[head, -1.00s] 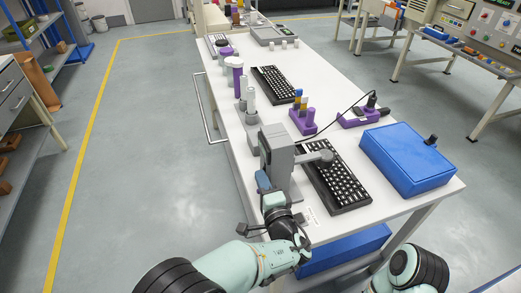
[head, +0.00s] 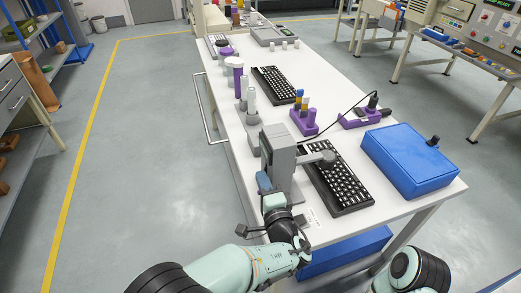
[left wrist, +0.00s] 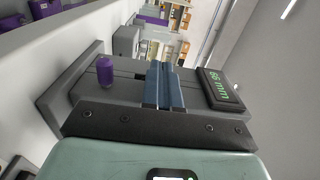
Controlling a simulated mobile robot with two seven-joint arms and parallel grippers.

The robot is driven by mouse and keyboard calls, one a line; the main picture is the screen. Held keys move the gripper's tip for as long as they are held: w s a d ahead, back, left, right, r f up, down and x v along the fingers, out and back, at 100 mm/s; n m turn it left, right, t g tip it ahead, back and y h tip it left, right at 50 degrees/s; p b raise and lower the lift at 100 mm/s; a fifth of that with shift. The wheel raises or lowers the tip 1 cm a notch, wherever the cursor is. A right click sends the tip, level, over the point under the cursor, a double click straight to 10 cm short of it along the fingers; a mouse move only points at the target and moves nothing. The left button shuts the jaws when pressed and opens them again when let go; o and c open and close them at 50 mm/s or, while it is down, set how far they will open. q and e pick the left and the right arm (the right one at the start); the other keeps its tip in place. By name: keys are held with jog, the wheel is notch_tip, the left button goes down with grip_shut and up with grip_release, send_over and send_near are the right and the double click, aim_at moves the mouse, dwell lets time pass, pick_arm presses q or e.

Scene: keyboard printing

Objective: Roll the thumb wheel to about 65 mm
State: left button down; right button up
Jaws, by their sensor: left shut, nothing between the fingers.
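The grey device (head: 278,150) stands upright at the near left edge of the white table. In the left wrist view, a small purple ribbed wheel (left wrist: 105,71) sits on the device's grey face (left wrist: 130,88). A dark display (left wrist: 220,89) shows green characters with "mm"; the number looks like 60 but is small and turned. My left gripper (head: 264,182) is shut and empty, close to the device. Its blue fingers (left wrist: 165,85) show between the wheel and the display, apart from the wheel. The wheel is hidden in the head view. My right gripper is out of view.
A black keyboard (head: 338,180) lies right of the device, with a blue box (head: 405,160) beyond it. A purple holder (head: 304,121) and grey and purple cylinders stand farther back. The floor left of the table is clear.

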pick_arm(q)
jog(key=shift+s+a+f, duration=0.2)
jog(key=shift+s+a, duration=0.05)
jog(key=shift+a, duration=0.15)
jog(key=shift+b+v, duration=0.45)
jog(key=shift+v, duration=1.75)
jog(key=shift+d+f, duration=0.15)
